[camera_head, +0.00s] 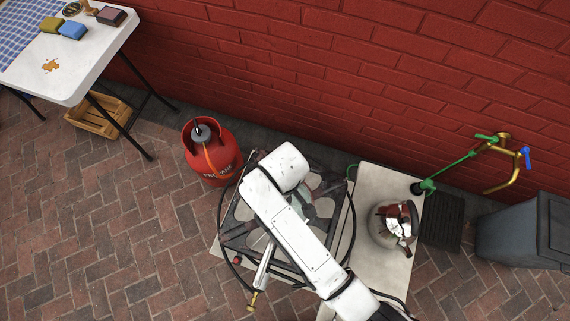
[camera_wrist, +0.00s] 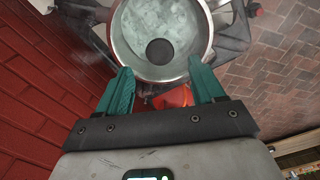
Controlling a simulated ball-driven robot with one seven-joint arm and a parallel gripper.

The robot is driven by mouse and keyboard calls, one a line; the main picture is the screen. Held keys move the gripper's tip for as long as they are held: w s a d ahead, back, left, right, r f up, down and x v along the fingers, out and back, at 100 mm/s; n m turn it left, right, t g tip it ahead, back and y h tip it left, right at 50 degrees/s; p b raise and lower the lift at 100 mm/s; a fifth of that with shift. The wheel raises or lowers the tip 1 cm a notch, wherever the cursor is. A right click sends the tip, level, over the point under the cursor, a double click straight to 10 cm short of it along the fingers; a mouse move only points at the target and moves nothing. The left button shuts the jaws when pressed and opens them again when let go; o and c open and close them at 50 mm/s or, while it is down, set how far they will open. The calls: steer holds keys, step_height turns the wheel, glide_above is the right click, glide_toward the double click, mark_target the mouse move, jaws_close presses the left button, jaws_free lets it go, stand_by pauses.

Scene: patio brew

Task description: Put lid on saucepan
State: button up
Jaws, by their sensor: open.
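In the wrist view, a round metal saucepan (camera_wrist: 117,42) is at the top centre, partly cut off by the frame edge. Inside its rim is a cloudy, grey-green, glassy surface (camera_wrist: 140,25) with a dark round disc (camera_wrist: 160,50) in the middle. This looks like a glass lid with its knob, but I cannot tell whether it is seated on the rim. My gripper (camera_wrist: 161,67) is open, its teal fingers apart at the near side of the pan. Nothing shows between the fingertips as held.
The stove (camera_head: 237,232) stands beside a pale counter (camera_head: 372,275) with a shiny kettle (camera_head: 393,226). A red gas cylinder (camera_head: 212,155) is left of the stove. A brick wall (camera_head: 300,70) runs behind. A white table (camera_head: 85,68) is at the upper left.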

step_height(320, 180, up, 10)
steer(key=shift+f, duration=0.2)
steer(key=s+d+f+m, duration=0.1)
steer(key=s+d+m, duration=0.15)
steer(key=d, duration=0.65)
steer(key=s+d+f+m, duration=0.1)
steer(key=s+d+m, duration=0.15)
steer(key=d, duration=0.65)
steer(key=s+d+r+m+t, duration=0.1)
steer(key=s+d+m, duration=0.4)
steer(key=s+d, duration=0.3)
steer(key=shift+s+d+r, duration=0.35)
steer(key=shift+s+d, duration=0.05)
steer(key=shift+d, duration=0.15)
